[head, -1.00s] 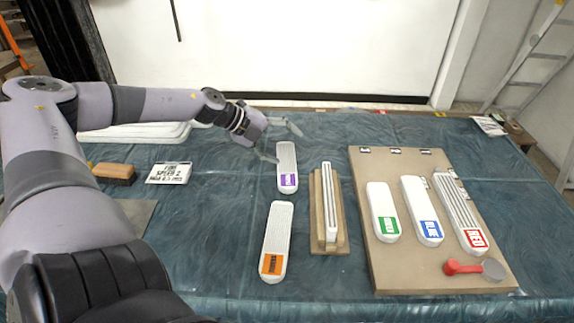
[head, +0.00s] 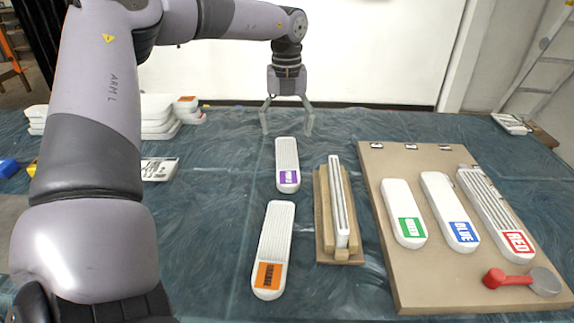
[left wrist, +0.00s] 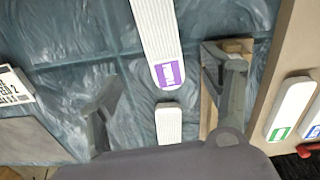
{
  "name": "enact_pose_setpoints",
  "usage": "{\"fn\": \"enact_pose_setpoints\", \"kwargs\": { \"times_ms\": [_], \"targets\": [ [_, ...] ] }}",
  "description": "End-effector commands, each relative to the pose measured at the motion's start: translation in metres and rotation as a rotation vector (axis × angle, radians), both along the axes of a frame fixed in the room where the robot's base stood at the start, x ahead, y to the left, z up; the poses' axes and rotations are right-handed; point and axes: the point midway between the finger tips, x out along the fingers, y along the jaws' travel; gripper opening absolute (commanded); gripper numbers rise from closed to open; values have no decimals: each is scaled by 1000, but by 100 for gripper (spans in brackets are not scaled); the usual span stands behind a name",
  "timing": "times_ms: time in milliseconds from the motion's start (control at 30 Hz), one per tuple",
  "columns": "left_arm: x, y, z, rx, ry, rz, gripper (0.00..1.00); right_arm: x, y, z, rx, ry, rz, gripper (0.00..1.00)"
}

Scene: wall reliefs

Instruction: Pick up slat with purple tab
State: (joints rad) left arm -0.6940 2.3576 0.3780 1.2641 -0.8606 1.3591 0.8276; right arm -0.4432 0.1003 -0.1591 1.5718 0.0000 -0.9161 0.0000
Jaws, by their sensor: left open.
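The slat with the purple tab (head: 287,162) lies on the blue cloth, white and ribbed, its purple end toward me. In the left wrist view the slat (left wrist: 155,30) runs from the top edge to between my spread fingers, its purple label in plain sight. My left gripper (head: 287,130) is open and empty, pointing down above the slat's far end, with a finger to each side. It also shows in the left wrist view (left wrist: 162,105). I cannot see my right gripper.
A slat with an orange tab (head: 272,250) lies nearer me. A wooden holder with a narrow slat (head: 340,205) stands to the right. A tan board (head: 385,270) carries green, blue and red slats and a red-handled tool (head: 510,279). White slats (head: 155,118) are stacked at left.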

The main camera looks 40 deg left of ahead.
Motion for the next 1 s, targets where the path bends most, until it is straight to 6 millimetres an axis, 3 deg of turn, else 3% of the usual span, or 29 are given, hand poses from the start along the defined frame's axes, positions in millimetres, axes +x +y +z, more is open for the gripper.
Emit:
{"fn": "enact_pose_setpoints", "kwargs": {
  "times_ms": [133, 433, 700, 1000],
  "targets": [
    [-1, 0, -32, -2, 2, -1, 72, 4, 0, 7, 0, -5, -1, 40],
    [0, 0, -57, -2, 1, -1, 72, 7, 1, 13, 1, -8, -2, 40],
    [3, 1, -95, -3, 0, 0, 72, 9, 1, 17, 1, -9, -2, 40],
    [4, 1, -103, -1, -2, 0, 72, 11, 2, 20, 2, -13, -2, 40]
  ]
}}
